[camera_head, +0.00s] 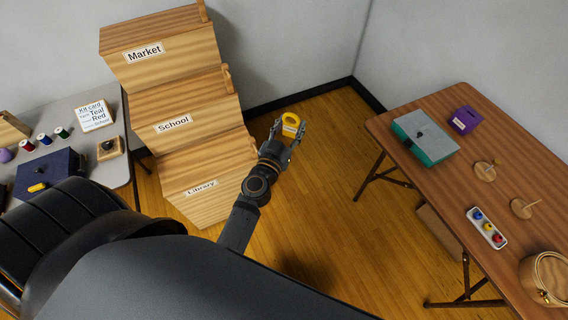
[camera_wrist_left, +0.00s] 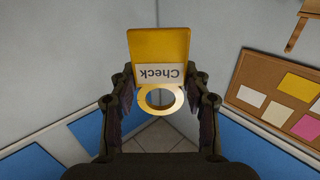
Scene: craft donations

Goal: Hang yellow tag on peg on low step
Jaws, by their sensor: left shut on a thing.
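My left gripper (camera_head: 283,138) is shut on the yellow tag (camera_head: 291,120), held up in the air to the right of the stepped wooden stand. In the left wrist view the tag (camera_wrist_left: 160,48) has a white "Check" label, upside down, and its ring (camera_wrist_left: 160,98) sits between the fingers of the gripper (camera_wrist_left: 160,86). The low step (camera_head: 205,180) of the stand is labelled "Library". The peg at its right edge is not clear beside my wrist. My right gripper is out of view.
Upright wooden pegs stand at the right of the "School" step (camera_head: 195,102) and "Market" step (camera_head: 160,45). A brown table (camera_head: 465,200) with boxes and small pegged stands is at right; a grey table (camera_head: 115,172) is at left. Open floor lies between.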

